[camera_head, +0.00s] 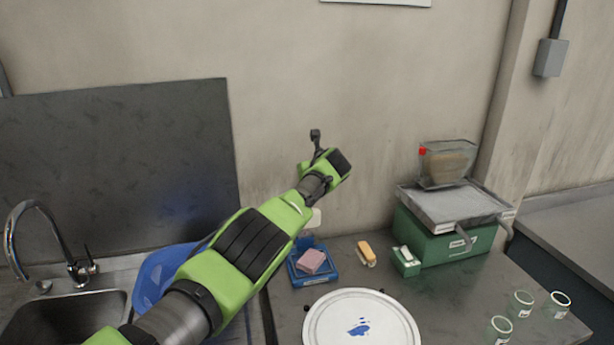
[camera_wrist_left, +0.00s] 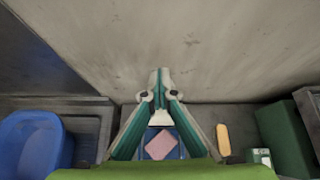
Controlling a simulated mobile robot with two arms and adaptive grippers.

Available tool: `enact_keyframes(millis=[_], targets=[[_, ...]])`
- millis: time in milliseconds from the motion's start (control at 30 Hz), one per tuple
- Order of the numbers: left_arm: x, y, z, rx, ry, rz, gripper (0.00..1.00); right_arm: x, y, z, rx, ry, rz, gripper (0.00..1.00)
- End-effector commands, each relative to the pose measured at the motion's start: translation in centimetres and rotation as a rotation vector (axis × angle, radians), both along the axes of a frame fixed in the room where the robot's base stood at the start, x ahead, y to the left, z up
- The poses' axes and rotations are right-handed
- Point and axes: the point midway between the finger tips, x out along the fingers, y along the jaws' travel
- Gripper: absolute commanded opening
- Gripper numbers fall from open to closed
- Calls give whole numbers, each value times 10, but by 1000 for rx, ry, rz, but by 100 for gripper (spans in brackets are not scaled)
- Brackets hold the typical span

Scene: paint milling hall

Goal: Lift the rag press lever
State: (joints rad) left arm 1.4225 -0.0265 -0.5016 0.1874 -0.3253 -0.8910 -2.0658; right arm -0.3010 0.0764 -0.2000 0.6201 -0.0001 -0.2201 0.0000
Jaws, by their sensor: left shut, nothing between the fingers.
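A blue tray-like unit (camera_head: 297,273) with a pink block or folded rag (camera_head: 311,261) stands on the bench near the wall. It may be the rag press; I cannot make out its lever for sure. In the left wrist view the pink piece (camera_wrist_left: 159,145) shows between my finger links, with a small white part (camera_wrist_left: 160,117) above it. My left gripper (camera_wrist_left: 160,74) is shut and empty, its fingertips together against the view of the wall, apart from the pink piece. My right gripper is not in view.
A blue basin (camera_head: 153,280) and sink tap (camera_head: 38,225) are at left. A yellow-orange block (camera_head: 366,252), small green box (camera_head: 406,262) and green scale (camera_head: 440,238) with a clear container (camera_head: 447,162) are at right. A round white plate (camera_head: 335,325) and glass jars (camera_head: 521,304) are in front.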

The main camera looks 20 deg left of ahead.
Motion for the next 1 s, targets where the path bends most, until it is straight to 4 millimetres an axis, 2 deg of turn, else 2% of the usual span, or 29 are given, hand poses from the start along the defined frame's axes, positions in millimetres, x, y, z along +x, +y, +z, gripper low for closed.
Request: enact_keyframes(millis=[33, 233, 467, 833, 900, 1000], targets=[[-1, 1, -5, -3, 5, 1, 0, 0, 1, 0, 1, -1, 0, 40], [-1, 1, -3, -1, 4, 1, 0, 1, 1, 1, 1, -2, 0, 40], [-1, 2, 10, 0, 2, 2, 0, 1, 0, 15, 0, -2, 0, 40], [-1, 3, 60, 1, -3, 3, 0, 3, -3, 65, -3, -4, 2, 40], [1, 1, 72, 1, -8, 4, 0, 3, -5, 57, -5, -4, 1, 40], [1, 0, 90, 2, -8, 6, 0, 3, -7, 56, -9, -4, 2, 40]])
